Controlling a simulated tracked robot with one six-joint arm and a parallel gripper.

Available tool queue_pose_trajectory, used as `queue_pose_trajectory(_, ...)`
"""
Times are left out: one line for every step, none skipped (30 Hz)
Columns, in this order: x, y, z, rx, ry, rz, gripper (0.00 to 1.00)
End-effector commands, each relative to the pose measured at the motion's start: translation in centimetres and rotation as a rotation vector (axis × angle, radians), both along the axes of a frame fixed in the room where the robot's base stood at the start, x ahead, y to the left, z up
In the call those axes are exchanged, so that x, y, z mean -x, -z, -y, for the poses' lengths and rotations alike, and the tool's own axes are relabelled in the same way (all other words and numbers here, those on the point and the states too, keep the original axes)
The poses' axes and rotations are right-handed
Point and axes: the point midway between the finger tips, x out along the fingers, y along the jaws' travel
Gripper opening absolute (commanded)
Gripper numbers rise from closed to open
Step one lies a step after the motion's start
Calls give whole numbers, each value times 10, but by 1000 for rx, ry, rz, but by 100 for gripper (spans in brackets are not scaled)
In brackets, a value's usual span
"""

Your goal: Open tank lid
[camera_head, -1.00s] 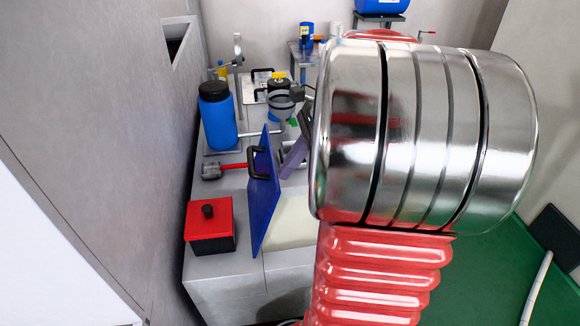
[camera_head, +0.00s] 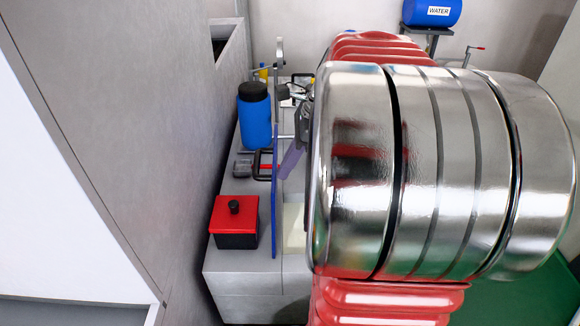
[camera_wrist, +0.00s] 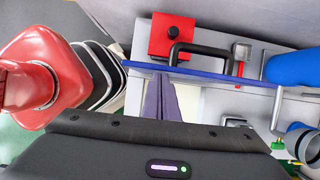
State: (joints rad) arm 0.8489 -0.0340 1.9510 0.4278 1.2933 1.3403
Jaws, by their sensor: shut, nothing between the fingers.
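The tank lid is a blue panel (camera_head: 275,205) with a black handle (camera_head: 257,164). It stands upright, seen nearly edge-on in the head view. In the wrist view the lid (camera_wrist: 215,73) crosses the picture as a thin blue strip, with its handle (camera_wrist: 200,50) on the far side. My gripper (camera_wrist: 161,82) has purple fingers, shut and empty, on the side of the lid away from the handle. The fingertips reach the lid's face; whether they press on it I cannot tell. The pale tank opening (camera_head: 294,222) shows beside the lid, partly hidden by my arm.
A red-topped black box (camera_head: 235,222) stands left of the lid, close to the grey wall. A blue water container (camera_head: 432,12) is at the back right.

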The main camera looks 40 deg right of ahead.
Motion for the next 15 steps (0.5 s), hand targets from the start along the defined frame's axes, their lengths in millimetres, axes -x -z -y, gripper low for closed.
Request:
queue_pose_trajectory(0,-1,0,0,3,1,0)
queue_pose_trajectory(0,-1,0,0,3,1,0)
queue_pose_trajectory(0,-1,0,0,4,1,0)
queue_pose_trajectory(1,0,1,-1,4,1,0)
queue_pose_trajectory(1,-1,1,0,5,2,0)
queue_pose_trajectory(1,0,1,0,6,1,0)
queue_pose_trajectory(1,0,1,0,6,1,0)
queue_pose_trajectory(1,0,1,0,6,1,0)
queue_pose_trajectory(1,0,1,0,6,1,0)
queue_pose_trajectory(1,0,2,0,6,1,0)
queue_pose_trajectory(1,0,2,0,6,1,0)
queue_pose_trajectory(2,0,2,0,6,1,0)
queue_pose_trajectory(2,0,3,0,7,1,0)
queue_pose_trajectory(3,0,4,-1,6,0,0)
queue_pose_trajectory(4,0,6,-1,6,0,0)
